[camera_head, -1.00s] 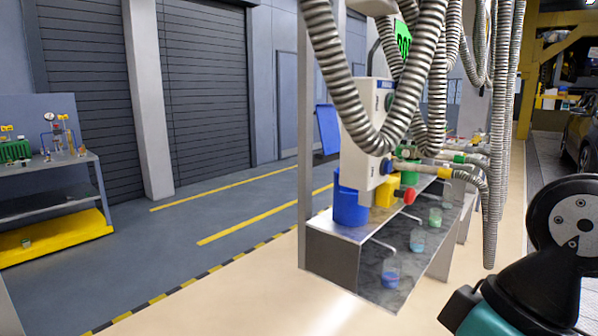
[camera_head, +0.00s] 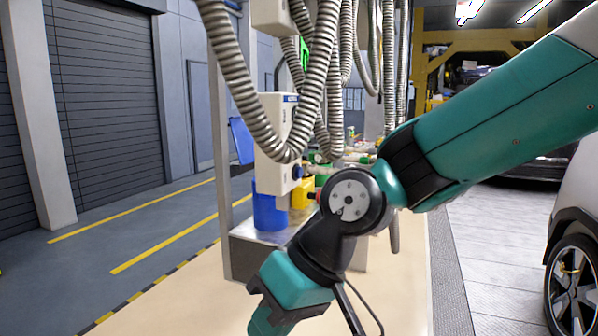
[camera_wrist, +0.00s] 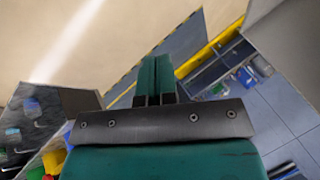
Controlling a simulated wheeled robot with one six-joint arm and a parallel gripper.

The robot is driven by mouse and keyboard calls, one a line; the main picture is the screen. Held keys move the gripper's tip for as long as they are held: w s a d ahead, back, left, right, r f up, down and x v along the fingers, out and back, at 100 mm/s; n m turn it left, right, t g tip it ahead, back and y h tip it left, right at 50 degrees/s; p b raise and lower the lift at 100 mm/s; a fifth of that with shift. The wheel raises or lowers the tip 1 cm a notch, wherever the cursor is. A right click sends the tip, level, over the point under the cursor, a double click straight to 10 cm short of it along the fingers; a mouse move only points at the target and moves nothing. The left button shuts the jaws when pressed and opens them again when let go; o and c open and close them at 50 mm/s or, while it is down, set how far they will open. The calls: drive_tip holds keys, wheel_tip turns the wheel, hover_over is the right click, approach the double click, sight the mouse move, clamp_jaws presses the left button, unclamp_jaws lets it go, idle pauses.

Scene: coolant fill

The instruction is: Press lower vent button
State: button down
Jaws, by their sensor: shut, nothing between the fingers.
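A white control box (camera_head: 275,142) with a blue label strip stands above the bench in the head view, left of my arm. A round dark blue part (camera_head: 297,172) sits low on its right side. I cannot tell a lower vent button apart from the other fittings at this size. My gripper (camera_wrist: 153,64) shows in the wrist view with its two teal fingers together, shut and empty. It is apart from the box and points over the pale floor. My arm crosses in front of the bench and hides part of it.
A blue container (camera_head: 269,212) and a yellow part (camera_head: 302,195) are below the box. Ribbed grey hoses (camera_head: 232,62) hang in front of it. A car (camera_head: 575,240) stands at the right. The pale floor (camera_head: 190,300) at the left front is clear.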

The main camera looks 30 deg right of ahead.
drive_tip(key=w+d+r+m+t+y+p, duration=0.1)
drive_tip(key=w+d+r+m+t+y, duration=0.15)
drive_tip(key=w+m+t, duration=0.65)
drive_tip(key=m+t+h+p, duration=0.2)
drive_tip(key=m+t+h, duration=0.35)
drive_tip(key=m, duration=0.85)
approach(298, 173)
drive_tip(key=a+f, duration=0.2)
drive_tip(key=a, duration=0.2)
drive_tip(key=d+m+t+h, duration=0.2)
drive_tip(key=d+m+h, duration=0.4)
drive_tip(key=d, duration=0.5)
drive_tip(key=shift+m+p, duration=0.4)
drive_tip(key=shift+m, duration=0.6)
drive_tip(key=shift+r, duration=0.2)
drive_tip(key=w+a+p, duration=0.5)
drive_tip(key=w+p, duration=0.2)
drive_tip(key=p, duration=0.2)
